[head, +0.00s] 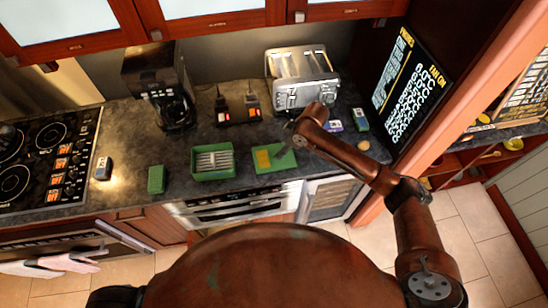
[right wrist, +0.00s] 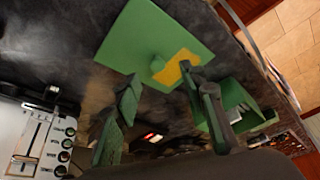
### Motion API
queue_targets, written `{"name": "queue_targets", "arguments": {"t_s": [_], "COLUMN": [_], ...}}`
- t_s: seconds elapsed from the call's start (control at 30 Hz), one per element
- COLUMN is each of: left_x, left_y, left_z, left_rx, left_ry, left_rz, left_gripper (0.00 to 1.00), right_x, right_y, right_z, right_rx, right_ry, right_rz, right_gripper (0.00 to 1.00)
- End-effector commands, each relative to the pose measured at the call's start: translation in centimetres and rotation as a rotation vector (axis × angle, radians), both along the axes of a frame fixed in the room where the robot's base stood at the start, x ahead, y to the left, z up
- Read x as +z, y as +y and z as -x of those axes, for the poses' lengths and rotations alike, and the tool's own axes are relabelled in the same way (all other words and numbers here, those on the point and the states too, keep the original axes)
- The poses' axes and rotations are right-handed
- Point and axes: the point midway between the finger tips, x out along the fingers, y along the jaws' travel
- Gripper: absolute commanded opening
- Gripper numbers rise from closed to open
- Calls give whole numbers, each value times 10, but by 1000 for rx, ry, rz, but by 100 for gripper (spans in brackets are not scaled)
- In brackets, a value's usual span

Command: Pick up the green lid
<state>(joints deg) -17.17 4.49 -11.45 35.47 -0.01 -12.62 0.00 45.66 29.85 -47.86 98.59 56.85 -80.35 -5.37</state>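The green lid (head: 287,163) lies flat on the dark countertop, right of the green box. It is a flat plate with a yellow patch and, in the right wrist view (right wrist: 150,35), a small green knob (right wrist: 157,64). My right gripper (head: 281,150) is over the lid in the head view. In the right wrist view the right gripper (right wrist: 160,82) has its fingers spread apart, with the knob appearing between the tips and nothing held. Whether the fingers touch the lid I cannot tell. My left gripper is out of view.
The open green box (head: 213,175) holds light-coloured items. A small green block (head: 156,179) stands left of it. A toaster (head: 302,80), a coffee maker (head: 160,90) and a power strip (head: 238,112) stand behind. The stove (head: 45,160) is at left.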

Motion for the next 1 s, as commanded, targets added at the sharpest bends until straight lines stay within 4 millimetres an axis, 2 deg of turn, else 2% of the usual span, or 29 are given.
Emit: {"name": "queue_targets", "arguments": {"t_s": [0.53,0.83,1.0], "left_x": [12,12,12], "left_y": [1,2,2], "left_z": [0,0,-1], "left_rx": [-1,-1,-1], "left_ry": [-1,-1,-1], "left_rz": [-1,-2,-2], "left_gripper": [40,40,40], "right_x": [-57,-63,-62], "right_y": [27,29,29], "right_z": [-18,-19,-19], "right_rx": [0,1,1], "right_ry": [1,0,0], "right_rz": [1,0,0], "right_gripper": [38,38,27]}}
